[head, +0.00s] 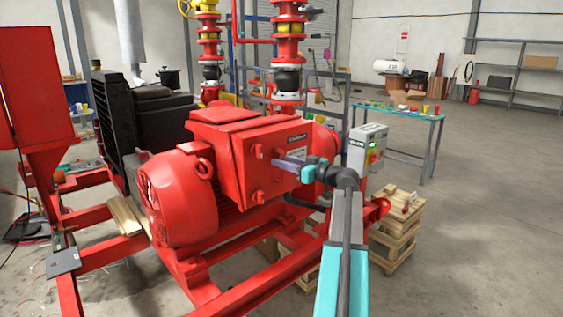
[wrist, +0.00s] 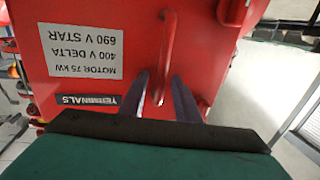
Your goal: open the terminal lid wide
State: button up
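The red terminal box (head: 228,158) sits on top of the red motor. Its lid (head: 270,150) is the red face toward my gripper, and it looks shut against the box. In the wrist view the lid (wrist: 75,20) fills the upper part, with a white motor label and a dark "TERMINALS" plate, both upside down. A red bar handle (wrist: 168,45) stands out from the lid. My gripper (wrist: 160,78) has one finger on each side of the handle, with gaps showing beside it. In the head view my gripper (head: 283,160) is at the lid and hides the handle.
A grey switch box (head: 367,148) with a green and a red button stands just right of my gripper. Red pipework with valves (head: 289,50) rises behind the box. The floor at the right is open.

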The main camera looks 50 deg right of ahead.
jog(key=shift+w, duration=0.15)
grip_shut()
jog(key=shift+a, duration=0.2)
jog(key=shift+d+f, duration=0.1)
jog(key=shift+y, duration=0.3)
